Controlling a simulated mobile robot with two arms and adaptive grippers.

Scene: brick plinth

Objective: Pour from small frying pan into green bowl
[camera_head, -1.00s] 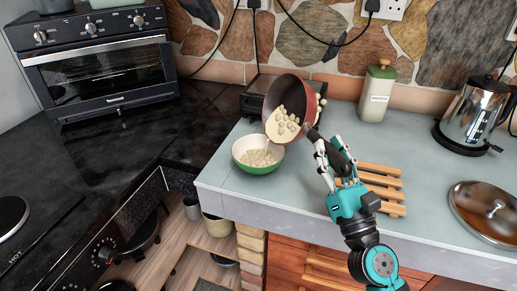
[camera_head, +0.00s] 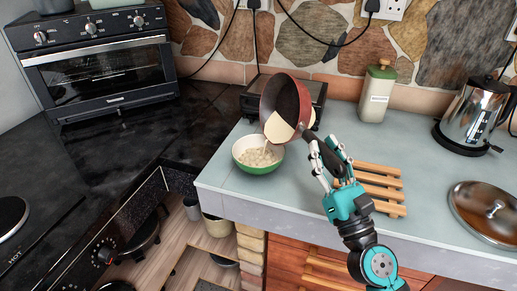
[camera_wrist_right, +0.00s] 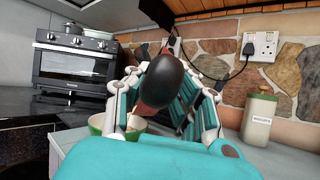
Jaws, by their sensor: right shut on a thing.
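The small frying pan (camera_head: 291,98) is reddish-brown with a dark handle. It is tilted steeply to the left above the green bowl (camera_head: 258,167), with pale contents (camera_head: 278,130) at its low lip. A thin pale stream appears to run down into the bowl, which is white inside and holds pale, lumpy contents. My right gripper (camera_head: 328,162) is shut on the pan's handle, to the right of the bowl. In the right wrist view, the dark handle end (camera_wrist_right: 165,81) hides most of the pan, and the bowl (camera_wrist_right: 118,125) shows partly behind the fingers. My left gripper is not in view.
A wooden slatted rack (camera_head: 382,183) lies right of the bowl, near my right arm. A glass lid (camera_head: 488,210), a kettle (camera_head: 468,115) and a green-lidded canister (camera_head: 377,92) stand farther right. A dark box (camera_head: 253,98) sits behind the pan. The bowl is near the counter's left edge.

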